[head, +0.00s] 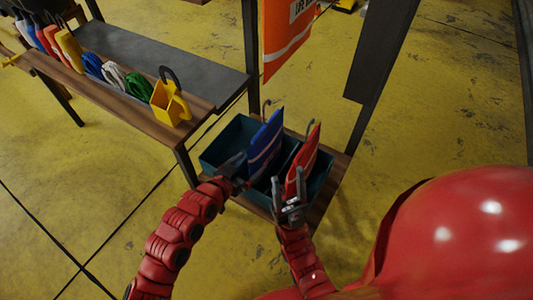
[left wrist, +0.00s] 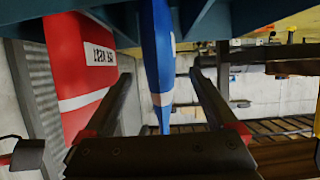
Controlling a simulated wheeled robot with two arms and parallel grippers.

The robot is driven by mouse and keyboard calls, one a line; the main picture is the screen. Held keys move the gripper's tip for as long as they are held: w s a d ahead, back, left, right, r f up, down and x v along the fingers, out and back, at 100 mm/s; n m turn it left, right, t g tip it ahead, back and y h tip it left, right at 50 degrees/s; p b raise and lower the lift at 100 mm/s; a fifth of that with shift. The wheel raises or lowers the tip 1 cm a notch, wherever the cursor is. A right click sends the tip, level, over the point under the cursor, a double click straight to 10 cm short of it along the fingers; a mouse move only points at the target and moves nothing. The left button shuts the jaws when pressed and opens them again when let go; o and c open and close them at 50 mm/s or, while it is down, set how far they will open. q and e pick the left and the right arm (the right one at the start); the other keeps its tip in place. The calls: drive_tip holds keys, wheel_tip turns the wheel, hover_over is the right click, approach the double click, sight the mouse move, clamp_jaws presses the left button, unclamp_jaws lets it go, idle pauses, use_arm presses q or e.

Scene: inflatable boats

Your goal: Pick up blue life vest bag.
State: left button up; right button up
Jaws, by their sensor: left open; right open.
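The blue life vest bag (head: 266,142) stands upright in a dark teal bin (head: 218,150), beside a red bag (head: 303,160). My left gripper (head: 243,170) is at the near edge of the blue bag. In the left wrist view the blue bag (left wrist: 161,55) shows edge-on between the two open fingers (left wrist: 158,85), with a gap on each side. The red bag with a white label (left wrist: 85,60) is left of them there. My right gripper (head: 289,196) is open at the near lower edge of the red bag, which it partly hides.
A wooden shelf (head: 135,100) at the left holds coloured rope coils, a yellow holder (head: 169,104) and other items. An orange bag (head: 286,35) hangs above the bins, beside dark posts. The yellow floor is open at the left.

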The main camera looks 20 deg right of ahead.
use_arm(q)
drive_tip(key=x, duration=0.1)
drive_tip(key=b+x, duration=0.1)
drive_tip(key=x, duration=0.1)
drive_tip(key=r+x, duration=0.1)
drive_tip(key=x, duration=0.1)
drive_tip(key=shift+w+d+f+b, duration=0.1)
drive_tip(key=shift+w+d+b, duration=0.15)
drive_tip(key=shift+b, duration=0.1)
clamp_jaws()
